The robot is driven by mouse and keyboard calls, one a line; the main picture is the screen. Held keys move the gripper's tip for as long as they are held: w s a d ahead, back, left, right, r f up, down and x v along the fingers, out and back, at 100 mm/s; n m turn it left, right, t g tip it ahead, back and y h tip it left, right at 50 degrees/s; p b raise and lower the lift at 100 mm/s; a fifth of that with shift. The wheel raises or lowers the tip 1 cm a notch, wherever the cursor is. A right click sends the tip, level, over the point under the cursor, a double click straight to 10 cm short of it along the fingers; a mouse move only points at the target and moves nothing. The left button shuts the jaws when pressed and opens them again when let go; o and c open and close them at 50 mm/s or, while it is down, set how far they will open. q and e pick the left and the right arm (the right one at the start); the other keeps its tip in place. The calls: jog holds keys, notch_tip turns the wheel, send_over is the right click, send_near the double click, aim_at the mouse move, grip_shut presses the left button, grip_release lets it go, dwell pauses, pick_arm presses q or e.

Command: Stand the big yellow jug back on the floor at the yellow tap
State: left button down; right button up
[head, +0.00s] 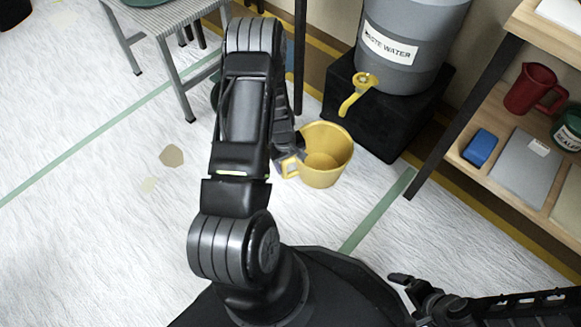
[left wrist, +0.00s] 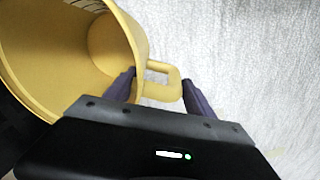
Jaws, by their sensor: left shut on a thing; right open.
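The big yellow jug (head: 324,158) is in the middle of the head view, in front of the black stand, with its open mouth showing and its handle to the left. I cannot tell whether its base touches the floor. The yellow tap (head: 359,92) is on the grey waste water barrel, above and to the right of the jug. My left gripper (head: 291,160) is shut on the jug's handle; in the left wrist view its fingers (left wrist: 160,88) are on both sides of the handle (left wrist: 165,84). The jug looks empty. My right gripper (head: 418,288) is open and empty at the lower right.
The grey barrel (head: 408,50) stands on a black stand (head: 390,120). A wooden shelf (head: 510,150) on the right holds a red jug (head: 533,88), a blue block (head: 481,147) and a grey board. A grey stool (head: 175,25) stands at upper left. Green lines cross the white floor.

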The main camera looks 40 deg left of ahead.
pick_arm(q)
notch_tip(320, 180, down, 2)
jog(key=shift+f+b, duration=0.15)
jog(key=shift+b, duration=0.15)
jog(key=shift+w+f+b, duration=0.2)
jog(key=shift+f+b, duration=0.05)
jog(key=shift+b, duration=0.05)
jog(key=shift+r, duration=0.15)
pick_arm(e)
jog(key=shift+w+f, duration=0.2)
jog(key=shift+f, duration=0.6)
pick_arm(q)
jog(key=shift+c, duration=1.6)
grip_release()
pick_arm(e)
jog(key=shift+f, duration=0.1)
